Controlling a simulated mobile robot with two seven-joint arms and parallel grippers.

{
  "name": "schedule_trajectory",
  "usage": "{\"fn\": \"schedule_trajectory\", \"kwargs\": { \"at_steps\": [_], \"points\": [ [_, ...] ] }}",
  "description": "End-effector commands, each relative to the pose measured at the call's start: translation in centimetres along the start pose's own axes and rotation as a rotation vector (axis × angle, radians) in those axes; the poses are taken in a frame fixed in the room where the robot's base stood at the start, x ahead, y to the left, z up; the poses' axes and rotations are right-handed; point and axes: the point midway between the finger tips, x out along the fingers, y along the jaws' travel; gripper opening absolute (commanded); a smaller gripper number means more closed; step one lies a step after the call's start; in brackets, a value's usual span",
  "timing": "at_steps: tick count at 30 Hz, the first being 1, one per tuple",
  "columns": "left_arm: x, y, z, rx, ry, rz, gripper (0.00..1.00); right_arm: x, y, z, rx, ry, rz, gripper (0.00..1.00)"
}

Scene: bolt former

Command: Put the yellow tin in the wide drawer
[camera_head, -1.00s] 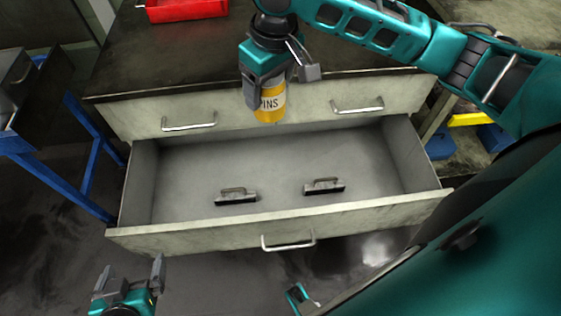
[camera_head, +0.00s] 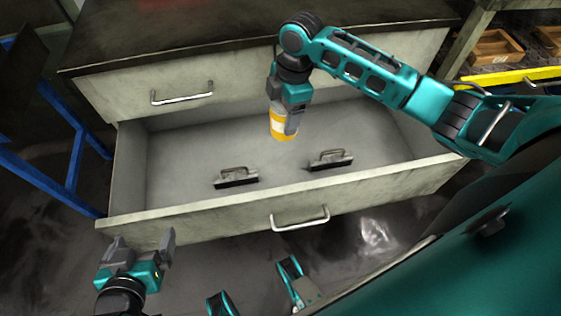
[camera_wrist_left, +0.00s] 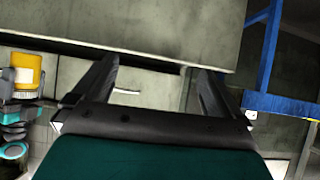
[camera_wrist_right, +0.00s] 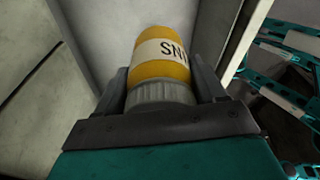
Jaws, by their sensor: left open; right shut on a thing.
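The yellow tin (camera_head: 282,126), with a white label band, is held by my right gripper (camera_head: 287,112). In the right wrist view the tin (camera_wrist_right: 160,62) sits between both fingers, with part of its lettering showing. In the head view the tin appears over the inside of the wide drawer (camera_head: 200,220), which is pulled open. I cannot tell its exact height above the drawer floor. My left gripper (camera_head: 140,250) is open and empty, near the drawer's front left corner. The tin also shows at the left of the left wrist view (camera_wrist_left: 27,75).
Two dark objects with handles, a left one (camera_head: 236,178) and a right one (camera_head: 330,160), lie on the drawer floor. A closed drawer (camera_head: 150,85) is above. A blue frame (camera_head: 60,140) stands at left. Wooden boxes (camera_head: 493,47) are at upper right. The drawer's left part is clear.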

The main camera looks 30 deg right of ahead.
Motion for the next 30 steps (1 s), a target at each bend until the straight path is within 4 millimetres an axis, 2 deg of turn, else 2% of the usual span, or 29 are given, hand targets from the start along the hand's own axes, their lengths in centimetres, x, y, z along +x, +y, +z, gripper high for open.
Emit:
{"fn": "schedule_trajectory", "kwargs": {
  "at_steps": [1, 3, 11, 24, 27, 30],
  "points": [
    [0.6, 0.2, 0.4, 0.0, 0.006, 0.007, 1.0, 1.7, -0.1, 0.3, -0.043, 0.002, -0.007, 0.31],
    [0.8, 0.5, 0.4, 0.0, 0.011, 0.012, 1.0, 2.7, -0.2, 0.7, -0.098, 0.002, -0.013, 0.31],
    [1.4, 0.4, 0.1, 0.005, 0.026, 0.015, 1.0, 5.6, -0.4, 1.4, -0.184, 0.0, -0.027, 0.31],
    [3.7, 0.2, 3.9, 0.006, 0.017, 0.015, 1.0, 16.8, -0.4, 3.0, -0.184, 0.001, -0.027, 0.31],
    [4.0, 0.2, 4.6, 0.005, 0.013, 0.015, 1.0, 18.6, -0.4, 3.3, -0.184, 0.0, -0.027, 0.31],
    [4.2, 0.2, 5.0, 0.005, 0.009, 0.015, 1.0, 19.5, -0.4, 3.5, -0.185, 0.0, -0.025, 0.31]
  ]
}}
